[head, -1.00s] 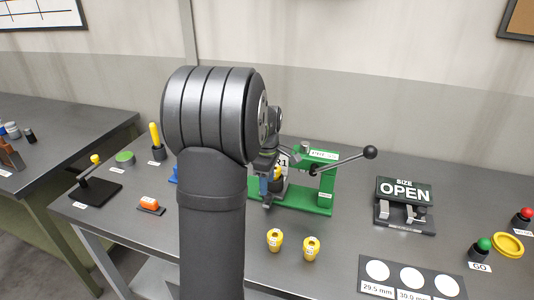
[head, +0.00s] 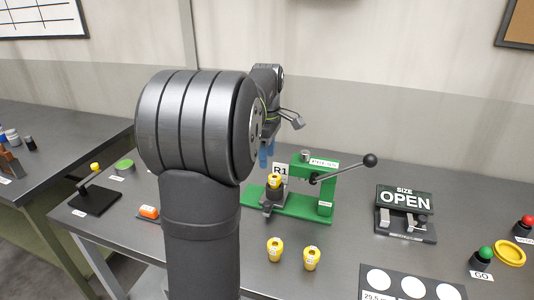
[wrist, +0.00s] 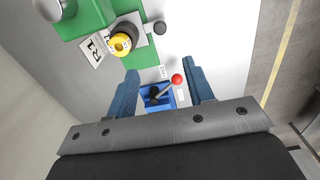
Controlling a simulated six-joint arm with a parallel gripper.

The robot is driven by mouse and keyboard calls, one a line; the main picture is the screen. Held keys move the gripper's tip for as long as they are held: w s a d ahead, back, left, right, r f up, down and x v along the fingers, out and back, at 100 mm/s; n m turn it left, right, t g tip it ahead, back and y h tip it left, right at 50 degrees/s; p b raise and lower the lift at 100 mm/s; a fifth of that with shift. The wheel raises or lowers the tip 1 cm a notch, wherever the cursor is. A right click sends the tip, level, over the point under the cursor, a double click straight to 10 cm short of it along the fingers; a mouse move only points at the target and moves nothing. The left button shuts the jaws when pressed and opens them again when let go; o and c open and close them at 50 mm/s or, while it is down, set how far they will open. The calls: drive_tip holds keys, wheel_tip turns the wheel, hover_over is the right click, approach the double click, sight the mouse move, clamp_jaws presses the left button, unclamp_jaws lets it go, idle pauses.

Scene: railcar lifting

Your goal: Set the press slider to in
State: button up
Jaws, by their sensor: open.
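The green press (head: 326,190) stands on the table with its long lever pointing up to the right. A dark slider block (head: 272,203) sits at the left part of its green base, beside the R1 label, and carries a yellow piece (head: 274,180). The yellow piece also shows at the upper left of the wrist view (wrist: 121,42), left of my fingers. My gripper (head: 267,154) is open and empty, above the slider block and apart from it. In the wrist view its blue fingers (wrist: 163,85) have a clear gap between them.
A blue base (wrist: 157,97) with a red-knobbed lever (wrist: 176,80) lies below, between my fingers in the wrist view. Two yellow pieces (head: 275,249) (head: 312,258) stand in front of the press. The OPEN sign stand (head: 404,208) and green button (head: 485,254) are to the right.

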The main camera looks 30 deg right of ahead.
sight(267, 203)
drive_tip(key=w+a+f+g+h, duration=0.2)
drive_tip(key=w+a+g+h, duration=0.1)
drive_tip(key=w+a, duration=0.2)
drive_tip(key=x, duration=1.6)
drive_tip(key=shift+s+d+f, duration=0.25)
clamp_jaws()
